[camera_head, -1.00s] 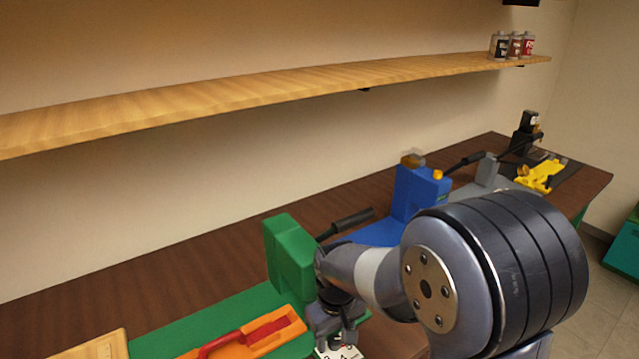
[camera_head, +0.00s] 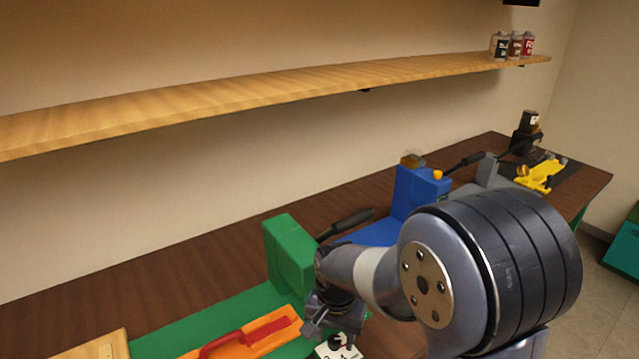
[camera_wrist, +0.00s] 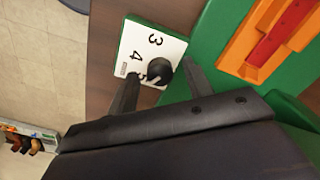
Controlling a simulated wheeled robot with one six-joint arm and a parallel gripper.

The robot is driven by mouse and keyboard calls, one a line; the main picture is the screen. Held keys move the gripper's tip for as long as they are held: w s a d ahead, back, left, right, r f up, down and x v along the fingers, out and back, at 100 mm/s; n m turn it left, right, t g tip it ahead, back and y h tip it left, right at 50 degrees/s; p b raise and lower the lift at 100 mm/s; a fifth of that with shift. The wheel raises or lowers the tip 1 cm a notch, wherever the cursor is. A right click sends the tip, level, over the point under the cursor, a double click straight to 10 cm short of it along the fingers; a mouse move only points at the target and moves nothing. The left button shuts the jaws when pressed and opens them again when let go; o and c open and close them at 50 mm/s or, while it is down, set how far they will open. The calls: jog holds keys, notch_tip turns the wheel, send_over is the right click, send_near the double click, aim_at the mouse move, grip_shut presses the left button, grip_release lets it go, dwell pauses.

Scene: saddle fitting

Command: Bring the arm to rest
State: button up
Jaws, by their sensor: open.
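My gripper (camera_wrist: 158,92) is open in the wrist view, with its two dark fingers spread apart. Between and beyond the fingertips is a white card (camera_wrist: 137,42) with printed numbers and a round dark knob (camera_wrist: 159,70). I cannot tell whether the fingers touch the knob, but they are not closed on it. In the head view my gripper (camera_head: 330,325) points down just above the white card (camera_head: 345,351), beside the green fixture. My arm's large round joint covers much of the right side of that view.
A green fixture (camera_head: 290,250) with an orange tray (camera_head: 250,338) and red handle stands left of my gripper. A blue fixture (camera_head: 412,195) and a yellow part (camera_head: 540,175) stand farther back. A wooden shelf (camera_head: 250,95) runs along the wall.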

jog(key=shift+m, duration=1.1)
